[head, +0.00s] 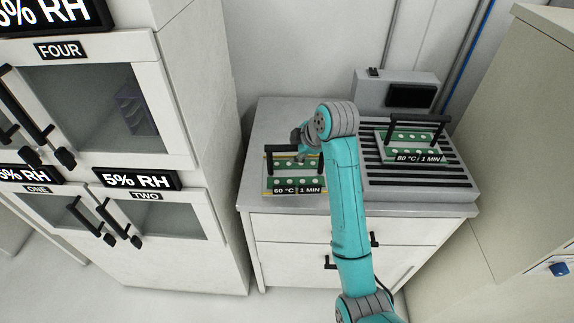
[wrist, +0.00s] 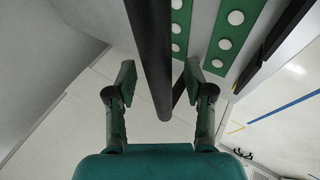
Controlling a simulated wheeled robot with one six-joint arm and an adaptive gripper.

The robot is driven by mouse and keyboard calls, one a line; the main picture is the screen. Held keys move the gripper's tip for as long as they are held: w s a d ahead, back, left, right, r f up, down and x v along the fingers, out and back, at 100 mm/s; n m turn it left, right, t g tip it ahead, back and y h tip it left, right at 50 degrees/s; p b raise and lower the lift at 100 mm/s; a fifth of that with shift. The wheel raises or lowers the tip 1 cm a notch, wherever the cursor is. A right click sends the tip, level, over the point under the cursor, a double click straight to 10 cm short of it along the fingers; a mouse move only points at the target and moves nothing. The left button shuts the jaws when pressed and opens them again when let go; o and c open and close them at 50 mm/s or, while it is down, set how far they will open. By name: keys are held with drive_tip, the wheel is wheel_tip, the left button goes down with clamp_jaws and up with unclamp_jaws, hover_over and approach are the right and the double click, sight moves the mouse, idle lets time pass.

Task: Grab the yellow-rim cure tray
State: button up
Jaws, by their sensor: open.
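The yellow-rim cure tray (head: 268,184) lies on the left part of the grey worktop, with green strips, white dots, a black handle and a "60 °C 1 MIN" label. My arm and gripper (head: 302,142) are over its back right part and hide some of it. In the wrist view my gripper (wrist: 160,80) is open. The tray's black handle bar (wrist: 150,45) runs into the space between the two fingers, with a gap on each side. Green strips of the tray (wrist: 224,46) show to the right.
A second, similar tray (head: 436,148) with a pale rim sits on the slatted plate (head: 415,181) at right. A grey box with a dark screen (head: 408,95) stands behind it. Cabinets (head: 190,228) with black handles stand close at left, and a tall pale cabinet (head: 520,150) at right.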

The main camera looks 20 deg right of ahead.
clamp_jaws()
idle(0.4)
